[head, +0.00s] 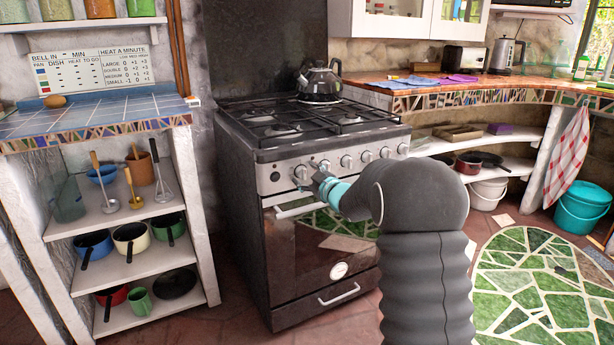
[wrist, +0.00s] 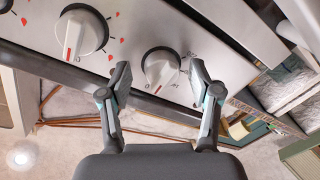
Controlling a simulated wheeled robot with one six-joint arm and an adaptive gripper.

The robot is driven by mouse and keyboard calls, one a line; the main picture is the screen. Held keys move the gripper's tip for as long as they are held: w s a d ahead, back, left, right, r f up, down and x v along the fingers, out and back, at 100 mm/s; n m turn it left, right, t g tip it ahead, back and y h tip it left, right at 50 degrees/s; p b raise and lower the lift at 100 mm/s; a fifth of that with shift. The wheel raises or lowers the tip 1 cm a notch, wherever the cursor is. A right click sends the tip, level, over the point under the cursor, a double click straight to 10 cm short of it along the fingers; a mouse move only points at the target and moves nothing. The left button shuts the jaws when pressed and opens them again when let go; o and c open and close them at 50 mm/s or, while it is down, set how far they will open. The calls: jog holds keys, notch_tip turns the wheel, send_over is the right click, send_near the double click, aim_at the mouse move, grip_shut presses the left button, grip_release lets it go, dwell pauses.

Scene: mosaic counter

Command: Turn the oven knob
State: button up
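The oven (head: 327,250) stands in the middle of the head view, with a row of several silver knobs along its front panel (head: 275,178). My gripper (head: 316,177) is at the left end of this row. In the wrist view my gripper (wrist: 160,80) is open, with one finger on each side of a white-and-silver knob (wrist: 161,66). Gaps show between the knob and both fingers. The knob's red line points to the bottom of that picture. A second, larger-looking knob (wrist: 80,33) is to the left. The arm partly hides the oven front in the head view.
The oven door handle (head: 299,210) runs below the knobs. A dark kettle (head: 320,83) stands on the stove top. A shelf unit with pans and utensils (head: 132,270) is to the left. A curved mosaic counter (head: 440,98) is to the right.

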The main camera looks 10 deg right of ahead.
jog(key=shift+a, duration=0.1)
jog(key=v, duration=1.2)
